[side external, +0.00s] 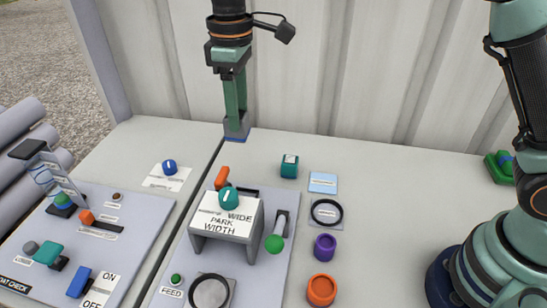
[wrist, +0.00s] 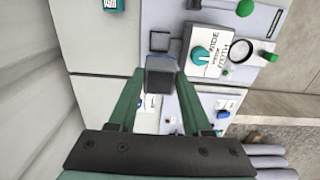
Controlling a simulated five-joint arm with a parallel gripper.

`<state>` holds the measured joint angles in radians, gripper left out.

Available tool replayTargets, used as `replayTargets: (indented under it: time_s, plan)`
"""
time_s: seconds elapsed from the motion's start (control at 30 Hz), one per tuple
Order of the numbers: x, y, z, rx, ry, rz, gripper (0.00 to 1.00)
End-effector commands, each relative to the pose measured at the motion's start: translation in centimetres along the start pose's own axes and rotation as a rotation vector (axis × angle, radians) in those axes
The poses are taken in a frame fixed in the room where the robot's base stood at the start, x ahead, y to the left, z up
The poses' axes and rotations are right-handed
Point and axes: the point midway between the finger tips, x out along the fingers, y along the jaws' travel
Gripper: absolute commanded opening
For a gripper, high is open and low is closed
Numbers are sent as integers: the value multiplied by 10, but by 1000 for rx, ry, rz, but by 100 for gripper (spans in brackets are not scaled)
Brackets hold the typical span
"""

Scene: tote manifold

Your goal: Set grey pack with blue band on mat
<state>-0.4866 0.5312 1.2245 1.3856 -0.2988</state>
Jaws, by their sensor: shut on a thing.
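My gripper (side external: 236,118) points down at the back of the work surface, near the seam between two tables. It is shut on a grey pack (side external: 237,127) with a blue band at its lower end. In the wrist view the pack (wrist: 160,78) sits between the fingertips of my gripper (wrist: 161,68). I cannot tell whether the pack touches the surface. A dark grey square (wrist: 159,41), possibly the mat, lies on the panel just beyond the pack in the wrist view. A light blue labelled square (side external: 322,182) lies on the right of the panel, apart from the pack.
A raised grey block (side external: 222,222) with a teal knob (side external: 228,198) stands on the panel. A teal cube (side external: 289,166), black ring (side external: 326,211), purple ring (side external: 325,247) and orange ring (side external: 321,290) stand nearby. A wall (side external: 340,60) rises behind.

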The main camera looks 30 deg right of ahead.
Motion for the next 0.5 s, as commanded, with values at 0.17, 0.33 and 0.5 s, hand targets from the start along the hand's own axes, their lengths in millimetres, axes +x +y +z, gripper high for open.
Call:
replayTargets:
  time_s: [0.17,0.33,0.5]
  plan:
    - [-16,6,5,3,1,0,0]
    - [-21,36,39,9,1,1,0]
    - [-21,71,94,10,1,1,0]
